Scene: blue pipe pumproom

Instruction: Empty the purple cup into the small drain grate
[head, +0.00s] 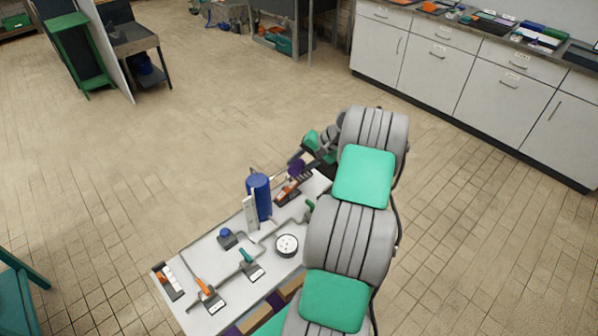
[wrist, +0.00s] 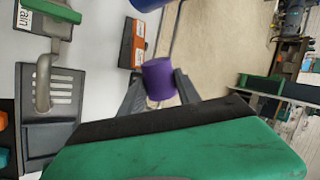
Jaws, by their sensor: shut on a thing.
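The purple cup (wrist: 159,78) sits between the two fingers of my gripper (wrist: 155,92) in the wrist view. My gripper is shut on the cup.
The white bench (head: 205,262) holds a blue cylinder (head: 259,196), a round white disc with dark marks (head: 287,245), and pipes with valve handles. An orange-topped block (wrist: 132,43) lies near the cup. White cabinets (head: 462,75) line the back right. Tiled floor is open behind the bench.

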